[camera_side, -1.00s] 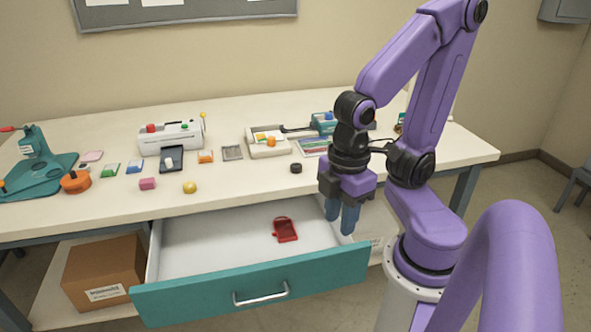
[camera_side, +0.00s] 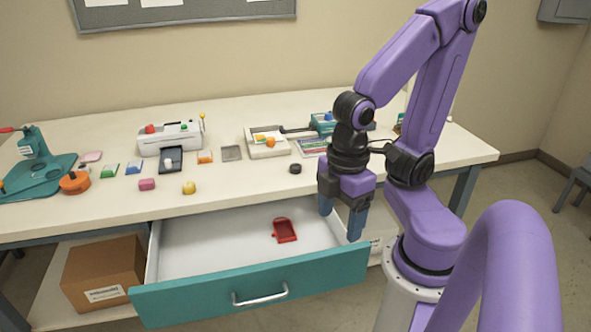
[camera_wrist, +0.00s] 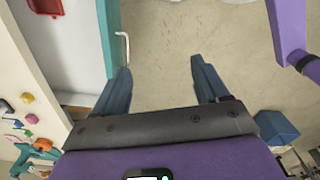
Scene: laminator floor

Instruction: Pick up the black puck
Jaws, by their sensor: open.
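The black puck (camera_side: 295,169) lies on the white tabletop near its front edge, just left of my wrist in the side view. I cannot make it out in the wrist view. My gripper (camera_side: 341,222) is open and empty, pointing down by the right end of the open drawer, to the right of the puck and apart from it. In the wrist view the two blue fingers of my gripper (camera_wrist: 161,78) are spread wide, with bare floor and the drawer front between and beyond them.
The open drawer (camera_side: 200,247) with a teal front holds a red object (camera_side: 284,230). A cardboard box (camera_side: 104,270) is below.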

